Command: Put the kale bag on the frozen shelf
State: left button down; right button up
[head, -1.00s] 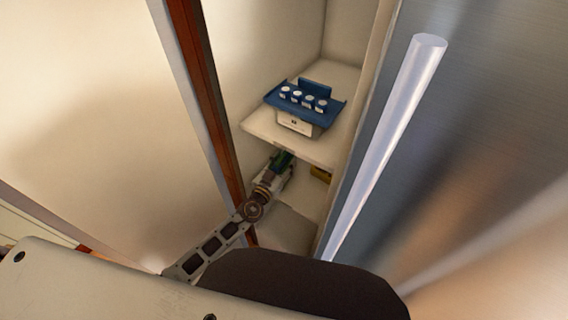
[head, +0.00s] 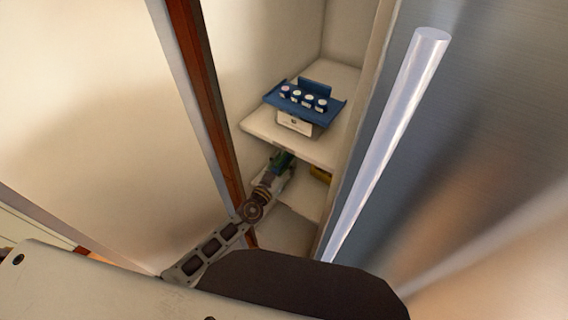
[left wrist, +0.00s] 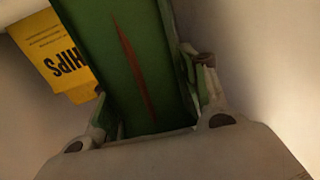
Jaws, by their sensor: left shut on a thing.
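My left gripper (head: 272,175) reaches into the tall cabinet and is under its upper visible shelf (head: 278,137). In the left wrist view the left gripper (left wrist: 150,120) is shut on a green bag with a reddish streak, the kale bag (left wrist: 125,55). In the head view only a small green part of the kale bag (head: 284,158) shows below the shelf edge; the rest is hidden by the shelf and the gripper. I cannot tell whether the bag touches the surface below. No label marks the frozen shelf. My right gripper is not in view.
A blue tray (head: 325,104) with several small round-topped items sits on a white box (head: 297,123) on the upper shelf.

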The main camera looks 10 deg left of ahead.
pick_arm(q)
jog(key=shift+f, duration=0.1)
jog(key=c, duration=0.7)
grip_release()
jog(key=shift+f, duration=0.1)
jog(key=v, duration=1.2)
dwell(0.8)
